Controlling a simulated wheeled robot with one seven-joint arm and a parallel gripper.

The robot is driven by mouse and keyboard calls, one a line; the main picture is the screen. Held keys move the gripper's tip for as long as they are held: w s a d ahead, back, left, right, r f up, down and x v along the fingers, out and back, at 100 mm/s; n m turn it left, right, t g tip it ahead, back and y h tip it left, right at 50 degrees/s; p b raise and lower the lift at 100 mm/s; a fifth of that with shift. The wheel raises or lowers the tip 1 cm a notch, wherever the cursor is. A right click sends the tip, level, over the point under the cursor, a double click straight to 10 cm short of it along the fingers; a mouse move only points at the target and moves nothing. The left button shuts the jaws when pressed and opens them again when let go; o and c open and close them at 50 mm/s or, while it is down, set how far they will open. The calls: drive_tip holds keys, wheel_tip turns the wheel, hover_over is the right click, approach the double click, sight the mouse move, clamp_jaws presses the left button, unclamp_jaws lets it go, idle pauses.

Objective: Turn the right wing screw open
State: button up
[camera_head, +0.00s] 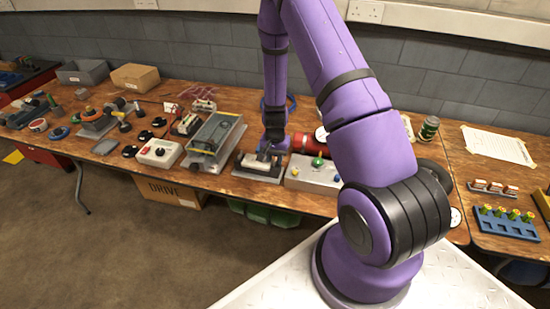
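My gripper (267,154) points down over a small fixture with a pale block on a dark base plate (257,178), near the front edge of the bench. The fingertips are at or just above the top of the block. They are small and dark here, so I cannot tell whether they are open or shut, or touching anything. I cannot make out the right wing screw; it is too small to tell or hidden by the gripper.
A grey box with a green button (318,163) stands close on the right, and a red cylinder (309,144) lies behind. Several other devices crowd the wooden bench (330,202). Floor in front is clear.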

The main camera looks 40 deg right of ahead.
wheel_tip(320, 180, up, 11)
drive_tip(key=shift+f, duration=0.2)
idle(0.7)
drive_tip(key=s+a+r+n+t, duration=0.1)
drive_tip(key=s+a+r+n, duration=0.15)
drive_tip(key=r, duration=0.55)
drive_tip(key=s+a+r+n+t, duration=0.1)
drive_tip(key=a+r, duration=0.2)
drive_tip(key=r, duration=0.5)
drive_tip(key=s+a+r+n, duration=0.1)
drive_tip(key=s+a+r, duration=0.15)
drive_tip(key=r, duration=0.55)
drive_tip(key=s+a+r+n+t, duration=0.1)
drive_tip(key=s+a+r+n, duration=0.1)
drive_tip(key=s+r, duration=0.5)
drive_tip(key=s+a+r+n+t, duration=0.2)
drive_tip(key=s+r, duration=0.4)
drive_tip(key=s, duration=0.7)
drive_tip(key=shift+s+a+r+n, duration=0.3)
drive_tip(key=shift+a+r+n, duration=0.1)
drive_tip(key=shift+a+n, duration=0.45)
